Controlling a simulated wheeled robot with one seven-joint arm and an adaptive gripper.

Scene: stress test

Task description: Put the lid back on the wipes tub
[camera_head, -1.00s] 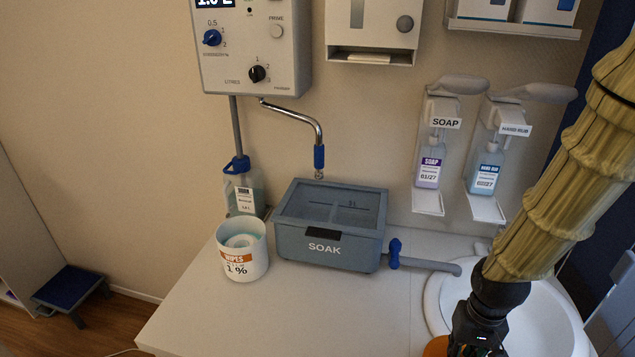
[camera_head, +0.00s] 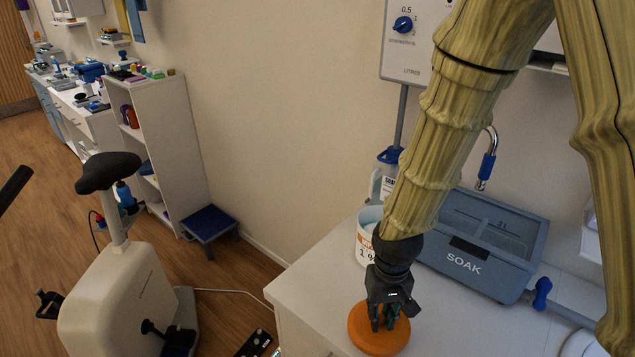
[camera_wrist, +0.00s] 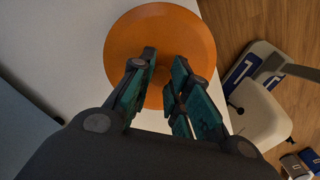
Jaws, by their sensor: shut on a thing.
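The orange round lid (camera_head: 360,332) is in my gripper (camera_head: 385,322) in the head view, near the front edge of the white counter (camera_head: 310,290). The lid looks flat, and its height over the counter is hard to tell. In the wrist view the lid (camera_wrist: 150,30) lies beyond the fingers of my gripper (camera_wrist: 166,80), which close around its middle; the grasped part is hardly visible. The white wipes tub (camera_head: 365,246) stands upright at the back of the counter, partly hidden behind my arm. My gripper and the lid are in front of the tub, apart from it.
The grey SOAK box (camera_head: 472,262) stands right of the tub, with a blue-handled tap (camera_head: 541,292) at its side. A bottle (camera_head: 386,185) is behind the tub. A blue step stool (camera_head: 210,224) and an exercise bike (camera_head: 125,290) are on the floor at left.

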